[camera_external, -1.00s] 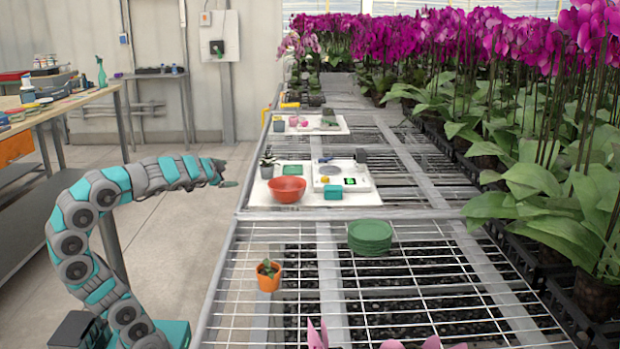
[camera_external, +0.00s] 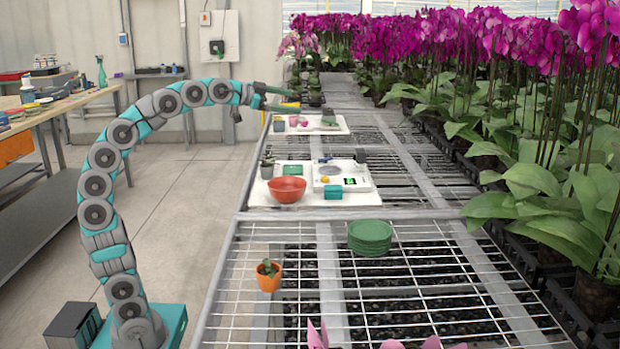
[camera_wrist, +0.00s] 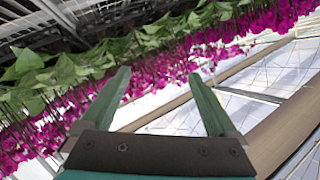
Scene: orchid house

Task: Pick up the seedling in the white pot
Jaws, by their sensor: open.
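I cannot make out a clearly white pot with a seedling. A seedling in an orange pot (camera_external: 268,280) stands upright on the near wire bench. A small dark-leaved plant in a pale grey pot (camera_external: 267,171) stands at the left edge of the white board on the middle bench. My gripper (camera_external: 297,97) is raised above the far part of the benches, well away from both pots. It is open and empty, with its two green fingers apart in the wrist view (camera_wrist: 160,80).
A red bowl (camera_external: 287,190), a teal box (camera_external: 333,192) and a white tray (camera_external: 364,183) are on the white board (camera_external: 260,195). Green stacked plates (camera_external: 370,237) stand on the near bench. Pink orchids (camera_external: 560,110) crowd the right side. Pink petals show at the bottom edge.

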